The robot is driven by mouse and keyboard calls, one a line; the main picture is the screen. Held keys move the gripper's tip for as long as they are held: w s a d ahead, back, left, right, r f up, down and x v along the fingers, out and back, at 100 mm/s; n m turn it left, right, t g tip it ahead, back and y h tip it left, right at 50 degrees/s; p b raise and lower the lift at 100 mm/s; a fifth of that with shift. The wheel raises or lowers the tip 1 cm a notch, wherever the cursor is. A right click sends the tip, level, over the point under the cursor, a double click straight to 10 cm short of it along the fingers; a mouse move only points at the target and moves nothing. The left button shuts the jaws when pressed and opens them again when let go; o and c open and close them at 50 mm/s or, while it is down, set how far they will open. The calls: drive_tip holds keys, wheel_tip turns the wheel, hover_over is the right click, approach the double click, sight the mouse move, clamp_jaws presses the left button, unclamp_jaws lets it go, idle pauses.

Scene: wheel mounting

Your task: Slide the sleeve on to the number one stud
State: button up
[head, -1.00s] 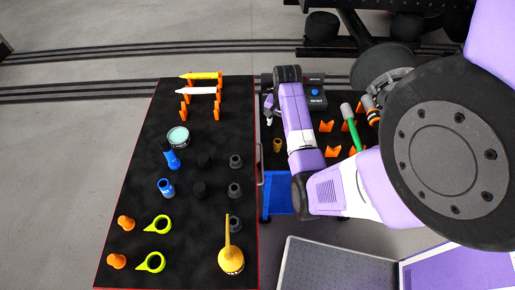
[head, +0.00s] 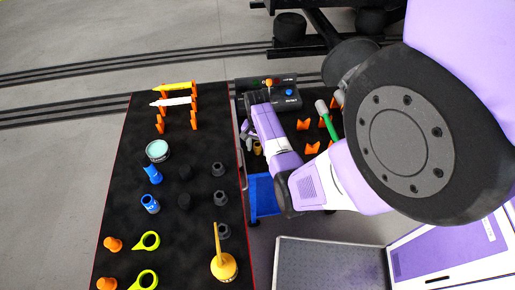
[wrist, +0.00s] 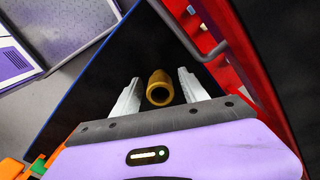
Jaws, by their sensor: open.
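A gold-brown hollow sleeve (wrist: 159,88) stands on a dark surface between the two pale fingers of my gripper (wrist: 158,80) in the wrist view. The fingers are apart, with a gap to the sleeve on both sides. In the head view the sleeve (head: 258,148) shows just beside my gripper (head: 246,137), on the black top of the blue and red cart. No stud that I can identify as number one is in view.
The black table (head: 130,215) at left holds blue cylinders, dark sockets, yellow-green rings and a yellow funnel-like piece (head: 223,266).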

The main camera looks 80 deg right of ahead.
drive_tip(key=shift+f, duration=0.2)
clamp_jaws()
drive_tip(key=shift+r, duration=0.1)
wheel_tip(320, 180, up, 20)
drive_tip(key=p, duration=0.4)
idle(0.4)
